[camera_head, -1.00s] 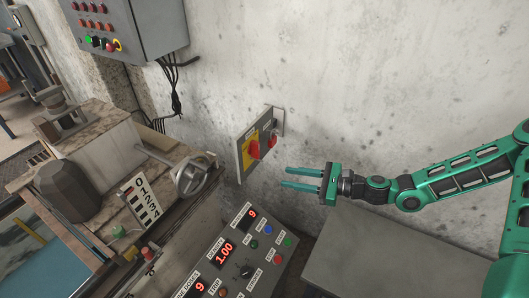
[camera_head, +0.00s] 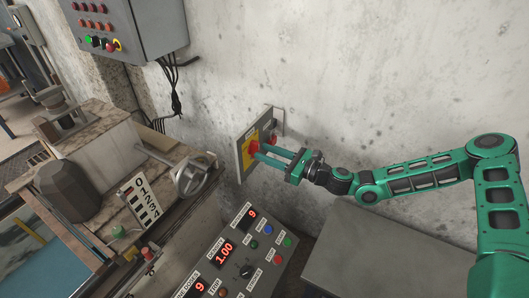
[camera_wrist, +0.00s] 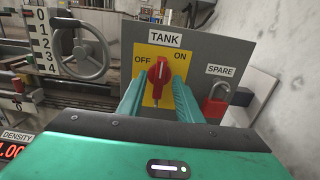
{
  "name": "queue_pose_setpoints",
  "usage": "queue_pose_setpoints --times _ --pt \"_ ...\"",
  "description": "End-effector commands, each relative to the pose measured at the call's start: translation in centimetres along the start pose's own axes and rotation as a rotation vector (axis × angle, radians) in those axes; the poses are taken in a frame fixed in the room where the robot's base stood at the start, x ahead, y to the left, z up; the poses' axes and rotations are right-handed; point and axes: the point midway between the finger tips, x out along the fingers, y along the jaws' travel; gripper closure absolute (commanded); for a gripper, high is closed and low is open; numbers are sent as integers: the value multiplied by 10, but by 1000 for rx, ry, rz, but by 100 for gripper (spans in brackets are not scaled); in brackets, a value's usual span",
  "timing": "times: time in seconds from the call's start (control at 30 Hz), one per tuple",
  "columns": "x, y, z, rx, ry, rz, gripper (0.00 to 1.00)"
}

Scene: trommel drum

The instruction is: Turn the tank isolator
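The tank isolator is a red rotary knob (camera_wrist: 159,75) on a yellow plate (camera_wrist: 150,56) marked OFF and ON under a TANK label. Its white pointer line looks about upright, between the two words. The plate sits on a grey wall panel (camera_head: 239,156). My gripper (camera_wrist: 159,92) is open, with one teal finger on each side of the knob. I cannot tell whether the fingers touch it. In the head view my gripper (camera_head: 260,153) reaches left to the panel, and its fingers partly cover the knob.
A red padlock (camera_wrist: 216,103) hangs under the SPARE label, right of the isolator. A handwheel (camera_head: 192,178) stands left of the panel. A console (camera_head: 228,250) with red displays and buttons lies below. A grey control box (camera_head: 130,30) is mounted upper left.

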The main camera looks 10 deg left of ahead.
Motion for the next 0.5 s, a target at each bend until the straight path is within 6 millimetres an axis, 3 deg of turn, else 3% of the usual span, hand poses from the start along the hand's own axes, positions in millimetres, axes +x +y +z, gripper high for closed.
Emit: queue_pose_setpoints --times 0.2,0.5 --pt "16 0 0 -1 0 0 68" --pt "18 0 0 0 0 1 68"
